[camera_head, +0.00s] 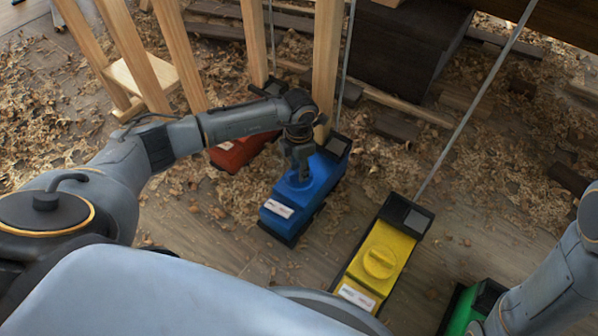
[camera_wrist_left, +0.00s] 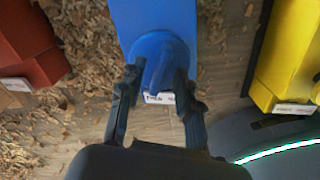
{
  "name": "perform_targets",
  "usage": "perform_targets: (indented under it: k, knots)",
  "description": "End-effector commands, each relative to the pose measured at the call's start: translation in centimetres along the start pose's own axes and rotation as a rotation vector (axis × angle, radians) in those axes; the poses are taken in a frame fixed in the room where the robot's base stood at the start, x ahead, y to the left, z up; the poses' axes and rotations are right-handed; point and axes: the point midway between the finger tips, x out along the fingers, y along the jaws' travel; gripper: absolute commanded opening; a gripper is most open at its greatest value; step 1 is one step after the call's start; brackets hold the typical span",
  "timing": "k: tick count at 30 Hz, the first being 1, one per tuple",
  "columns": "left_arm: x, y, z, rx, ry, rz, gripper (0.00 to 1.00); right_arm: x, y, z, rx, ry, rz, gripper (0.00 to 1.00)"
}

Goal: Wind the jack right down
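A blue jack (camera_head: 290,208) stands on the floor in the middle of the head view, a box with a white label and a round knob on top. My left gripper (camera_head: 297,168) points down at that knob and partly hides it. A thin rod rises from the blue jack's far end. My right gripper is out of view; only part of its arm shows at the right edge.
A yellow jack (camera_head: 385,252) with a bare knob stands to the right, and a green one (camera_head: 462,308) is partly hidden by my right arm. A red jack (camera_head: 232,155) lies behind my left arm. Wooden posts (camera_head: 186,55) stand close beyond; shavings cover the floor.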

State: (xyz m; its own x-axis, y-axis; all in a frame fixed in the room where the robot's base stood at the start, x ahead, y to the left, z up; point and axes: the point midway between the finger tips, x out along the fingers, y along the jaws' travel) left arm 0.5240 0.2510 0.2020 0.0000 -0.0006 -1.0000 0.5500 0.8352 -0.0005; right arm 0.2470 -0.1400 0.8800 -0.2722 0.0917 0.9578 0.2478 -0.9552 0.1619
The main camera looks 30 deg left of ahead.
Motion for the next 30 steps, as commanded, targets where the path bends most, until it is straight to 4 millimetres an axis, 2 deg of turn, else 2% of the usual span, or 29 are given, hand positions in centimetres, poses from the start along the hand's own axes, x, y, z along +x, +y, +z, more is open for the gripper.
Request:
perform_targets:
  k: [10, 15, 30]
  knots:
    - [0.3, 0.01, -0.01, 0.0, 0.0, 0.0, 0.32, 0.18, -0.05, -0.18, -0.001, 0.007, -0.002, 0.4]
    - [0.29, 0.01, -0.02, 0.0, 0.0, 0.0, 0.0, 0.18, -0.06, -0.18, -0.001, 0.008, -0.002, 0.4]
    - [0.01, -0.02, -0.09, -0.074, 0.003, -0.001, 0.0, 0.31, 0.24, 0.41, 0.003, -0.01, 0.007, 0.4]
